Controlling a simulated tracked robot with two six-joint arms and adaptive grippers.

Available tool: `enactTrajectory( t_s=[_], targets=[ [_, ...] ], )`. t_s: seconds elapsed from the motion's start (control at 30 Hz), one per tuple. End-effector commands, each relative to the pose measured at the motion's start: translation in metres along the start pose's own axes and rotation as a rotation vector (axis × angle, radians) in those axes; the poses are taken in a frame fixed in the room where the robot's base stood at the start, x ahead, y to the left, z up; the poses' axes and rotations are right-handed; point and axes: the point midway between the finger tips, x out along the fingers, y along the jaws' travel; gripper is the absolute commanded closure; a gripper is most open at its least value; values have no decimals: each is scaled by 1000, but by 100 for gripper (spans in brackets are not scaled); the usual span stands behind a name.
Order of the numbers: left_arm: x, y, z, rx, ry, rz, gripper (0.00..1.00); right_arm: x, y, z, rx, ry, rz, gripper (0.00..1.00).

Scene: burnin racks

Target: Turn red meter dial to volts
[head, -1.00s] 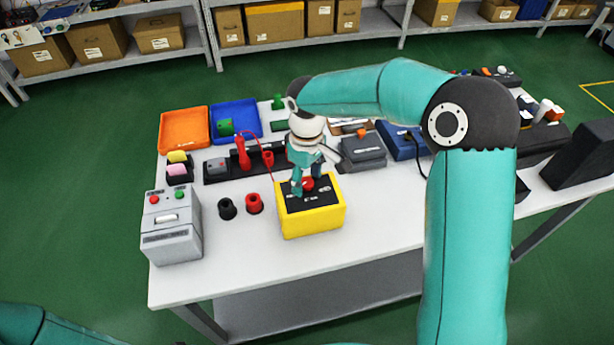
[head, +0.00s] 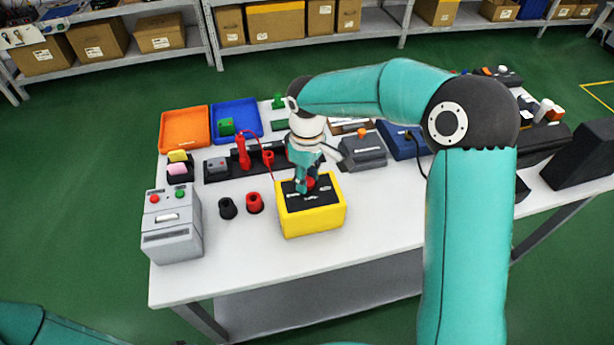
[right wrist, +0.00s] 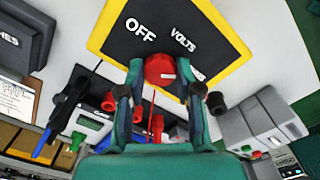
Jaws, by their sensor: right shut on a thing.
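The meter is a yellow box (head: 313,222) with a black top on the white table. Its red dial (head: 311,183) is partly hidden by my gripper in the head view. In the right wrist view the dial (right wrist: 160,69) sits between my fingers, near the white words OFF (right wrist: 140,29) and VOLTS (right wrist: 183,40). A third label beside the right finger is partly covered. I cannot tell which word the dial points to. My right gripper (head: 306,187) is shut on the dial from above; its two fingers (right wrist: 162,84) press its sides. My left gripper is out of view.
A grey machine (head: 171,228) with red and green buttons stands at the table's left front. Black (head: 227,208) and red (head: 255,203) sockets stand left of the meter. A red probe and cable (head: 243,153) lie behind. The table front is clear.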

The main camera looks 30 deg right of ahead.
Motion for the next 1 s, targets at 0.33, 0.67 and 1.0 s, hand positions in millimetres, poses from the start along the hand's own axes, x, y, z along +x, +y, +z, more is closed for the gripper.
enactTrajectory(
  t_s=[0.33, 0.67, 1.0],
  targets=[
    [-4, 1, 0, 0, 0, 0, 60, -2, 1, 0, -235, 2, 2, 100],
    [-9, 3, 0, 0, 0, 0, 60, -2, 1, -1, -546, 3, 4, 100],
    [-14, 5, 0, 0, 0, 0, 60, -2, 1, -1, -824, 4, 5, 100]
  ],
)
